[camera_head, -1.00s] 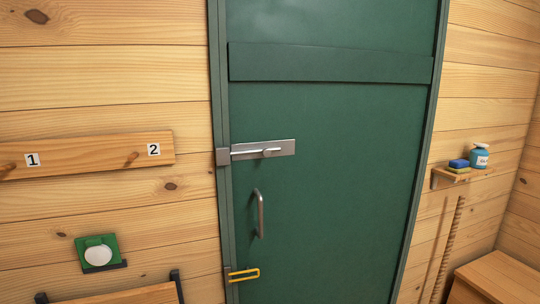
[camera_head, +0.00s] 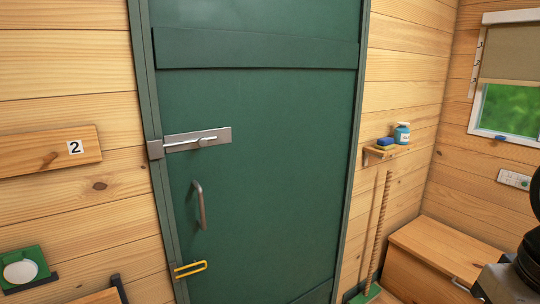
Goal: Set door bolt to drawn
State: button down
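The door bolt is a grey metal plate (camera_head: 222,134) with a silver rod and knob (camera_head: 204,141), mounted on the green door (camera_head: 270,200) near its left edge. The rod runs left toward a grey keeper (camera_head: 155,149) on the frame; whether its tip sits inside the keeper is too small to tell. The door is closed. Below the bolt are a grey pull handle (camera_head: 200,204) and a yellow latch loop (camera_head: 190,268). A dark part of my arm shows at the lower right edge. My gripper is not identifiable in view.
A small shelf (camera_head: 387,151) with a blue-yellow sponge and a blue bottle (camera_head: 402,133) is right of the door. A wooden chest (camera_head: 420,255) stands below the window (camera_head: 507,110). A peg board (camera_head: 40,158) marked 2 is at left.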

aim_at(201, 142)
jog(key=k, duration=1.25)
jog(key=u, duration=0.85)
jog(key=i, duration=1.4)
jog(key=z, duration=0.2)
